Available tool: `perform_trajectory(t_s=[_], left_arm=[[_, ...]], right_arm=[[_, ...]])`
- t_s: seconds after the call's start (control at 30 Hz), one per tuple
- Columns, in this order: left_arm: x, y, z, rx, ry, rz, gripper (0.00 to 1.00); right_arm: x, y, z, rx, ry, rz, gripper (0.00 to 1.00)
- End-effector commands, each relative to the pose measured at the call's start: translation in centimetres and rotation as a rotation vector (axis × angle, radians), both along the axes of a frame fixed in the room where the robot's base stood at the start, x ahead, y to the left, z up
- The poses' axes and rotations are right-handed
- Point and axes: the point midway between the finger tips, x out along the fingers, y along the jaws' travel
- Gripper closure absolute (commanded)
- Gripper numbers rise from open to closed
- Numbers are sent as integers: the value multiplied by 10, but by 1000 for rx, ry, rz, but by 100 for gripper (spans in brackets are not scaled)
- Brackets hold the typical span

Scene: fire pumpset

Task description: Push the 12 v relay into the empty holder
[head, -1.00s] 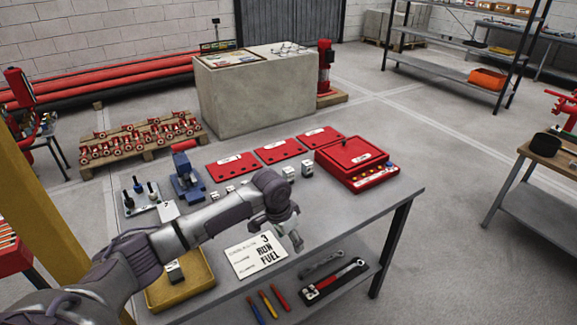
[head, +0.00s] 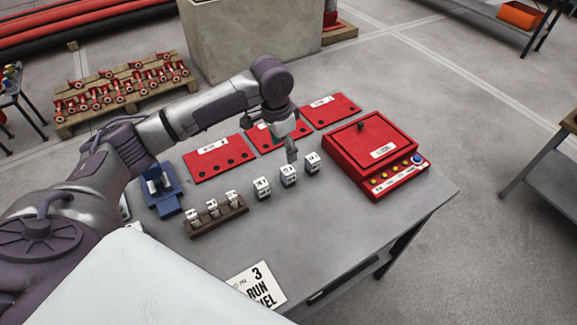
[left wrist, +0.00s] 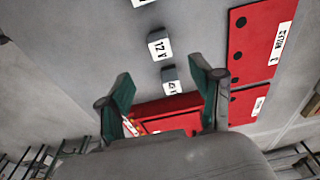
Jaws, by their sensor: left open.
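Three small white-and-grey relay blocks stand in a row on the grey table: a left one (head: 262,187), a middle one (head: 288,175) and a right one (head: 312,162). In the left wrist view a block with an upside-down label that seems to read 12 V (left wrist: 160,45) looks like the middle one. A smaller block (left wrist: 171,80) is beyond it. My left gripper (head: 292,155) hangs just above and behind the middle block, open and empty, as its parted fingers show in the left wrist view (left wrist: 165,92). A brown rack (head: 217,222) carries three white blocks. I cannot tell which holder is empty.
Three red panels, such as the left one (head: 218,163), lie behind the row. A red control box (head: 372,150) stands to the right. A blue device (head: 162,195) is left of the rack. A white card (head: 258,285) lies at the front. The table's right front is clear.

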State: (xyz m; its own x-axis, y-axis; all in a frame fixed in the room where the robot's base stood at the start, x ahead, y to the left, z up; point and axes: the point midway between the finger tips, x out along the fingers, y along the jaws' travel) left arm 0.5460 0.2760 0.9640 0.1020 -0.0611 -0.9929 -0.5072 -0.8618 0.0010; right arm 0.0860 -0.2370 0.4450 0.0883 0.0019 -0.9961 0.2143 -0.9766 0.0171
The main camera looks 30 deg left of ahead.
Motion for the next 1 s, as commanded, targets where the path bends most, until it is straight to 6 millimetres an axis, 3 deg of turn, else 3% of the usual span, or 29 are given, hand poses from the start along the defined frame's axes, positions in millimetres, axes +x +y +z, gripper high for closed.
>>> perform_trajectory(t_s=[0.13,0.3,0.6,0.8,1.0], left_arm=[[3,-2,-31,0,4,1,34],[6,-3,-58,-1,1,2,34],[9,-4,-83,1,3,1,34],[12,-6,-112,1,2,1,34],[13,-6,-119,0,-1,0,34]], right_arm=[[-17,-4,3,-6,24,-1,39],[-13,-4,6,-6,18,-1,39],[11,0,15,1,-19,-2,39],[6,5,19,7,-12,-3,39],[-2,6,18,7,1,-3,39]])
